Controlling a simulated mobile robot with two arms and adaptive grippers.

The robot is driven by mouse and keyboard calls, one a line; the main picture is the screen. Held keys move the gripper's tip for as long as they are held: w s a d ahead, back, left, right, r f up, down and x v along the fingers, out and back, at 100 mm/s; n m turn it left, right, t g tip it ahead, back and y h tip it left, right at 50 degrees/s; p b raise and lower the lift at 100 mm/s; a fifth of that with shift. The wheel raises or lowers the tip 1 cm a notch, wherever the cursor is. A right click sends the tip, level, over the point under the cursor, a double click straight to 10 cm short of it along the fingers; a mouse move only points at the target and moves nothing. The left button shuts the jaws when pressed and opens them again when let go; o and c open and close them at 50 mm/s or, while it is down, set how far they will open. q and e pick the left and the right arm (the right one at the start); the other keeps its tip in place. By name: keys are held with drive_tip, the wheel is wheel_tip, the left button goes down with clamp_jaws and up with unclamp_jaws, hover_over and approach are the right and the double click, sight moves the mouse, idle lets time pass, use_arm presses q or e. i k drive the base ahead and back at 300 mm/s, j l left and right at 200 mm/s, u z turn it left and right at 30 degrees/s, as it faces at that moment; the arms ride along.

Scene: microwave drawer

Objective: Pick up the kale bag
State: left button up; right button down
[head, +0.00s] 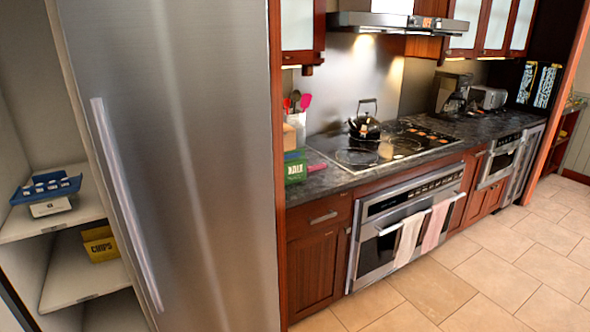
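A small green package with white lettering, which looks like the kale bag (295,170), stands at the near left end of the dark countertop, close beside the tall steel fridge. Its lettering is too small to read with certainty. A light brown box (296,124) and a white utensil holder are just behind it. A small pink item (317,167) lies to its right on the counter. Neither of my grippers shows in the head view.
The steel fridge (190,120) fills the left middle. Left of it, shelves hold a blue tray (46,187) and a yellow chips package (101,245). A kettle (365,122) stands on the cooktop (352,157). Towels hang on the oven (385,250). The tiled floor (500,262) is clear.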

sight(295, 168)
drive_tip(key=i+l+u, duration=0.1)
drive_tip(key=i+l, duration=0.2)
drive_tip(key=i+l+u, duration=0.25)
drive_tip(key=i+l, duration=0.25)
drive_tip(key=l, duration=0.25)
drive_tip(key=i+l+u, duration=0.1)
drive_tip(key=i+l, duration=0.15)
drive_tip(key=l, duration=0.15)
drive_tip(key=i+l+u, duration=0.15)
drive_tip(key=l, duration=0.25)
drive_tip(key=i, duration=0.1)
